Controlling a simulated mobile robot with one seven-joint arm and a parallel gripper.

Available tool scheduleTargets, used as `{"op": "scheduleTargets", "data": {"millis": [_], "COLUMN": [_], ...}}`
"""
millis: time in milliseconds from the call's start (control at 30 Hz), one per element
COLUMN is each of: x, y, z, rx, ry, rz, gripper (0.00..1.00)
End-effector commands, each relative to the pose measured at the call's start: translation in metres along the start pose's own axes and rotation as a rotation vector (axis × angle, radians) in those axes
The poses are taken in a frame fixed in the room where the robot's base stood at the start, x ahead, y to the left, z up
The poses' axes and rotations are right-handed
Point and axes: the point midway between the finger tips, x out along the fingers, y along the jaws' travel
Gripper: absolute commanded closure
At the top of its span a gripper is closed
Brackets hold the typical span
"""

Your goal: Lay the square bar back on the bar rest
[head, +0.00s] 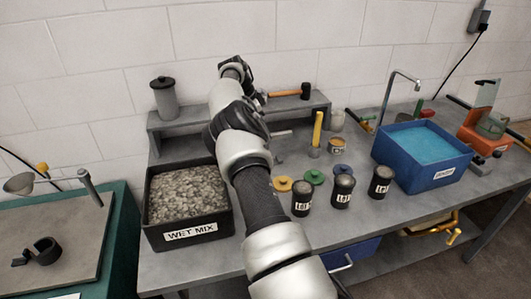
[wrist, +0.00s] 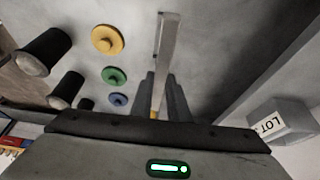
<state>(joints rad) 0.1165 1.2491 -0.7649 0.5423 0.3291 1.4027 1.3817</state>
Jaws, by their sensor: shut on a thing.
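In the wrist view my gripper (wrist: 164,88) is shut on the square bar (wrist: 168,38), a straight light-grey metal bar that runs from between the dark fingers toward the top of the picture. A small yellow patch shows at the fingers. Bench surface lies beyond the bar; I cannot tell whether they touch. In the head view my arm reaches over the bench toward the back shelf and hides most of the gripper. A short pale strip (head: 281,133) beside the arm may be part of the bar. I cannot make out the bar rest for certain.
A grey shelf (head: 185,144) at the back carries a lidded canister (head: 165,101) and a hammer (head: 285,93). A black wet-mix bin (head: 156,235) stands left of my arm. Right are black cups (head: 343,191), coloured lids (head: 315,177), a yellow-handled tool (head: 317,130) and a blue basin (head: 411,172).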

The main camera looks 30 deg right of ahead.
Motion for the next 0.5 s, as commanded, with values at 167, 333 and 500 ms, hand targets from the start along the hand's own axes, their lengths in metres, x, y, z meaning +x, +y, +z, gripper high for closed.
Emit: {"op": "scheduleTargets", "data": {"millis": [167, 333, 500], "x": [-0.0004, -0.0004, 0.0084], "y": [0.0015, 0.0014, 0.0019], "z": [0.0001, 0.0001, 0.0038], "rx": [0.011, 0.010, 0.008], "ry": [-0.005, -0.004, -0.003], "rz": [0.004, 0.003, 0.006], "gripper": [1.00, 1.00, 1.00]}}
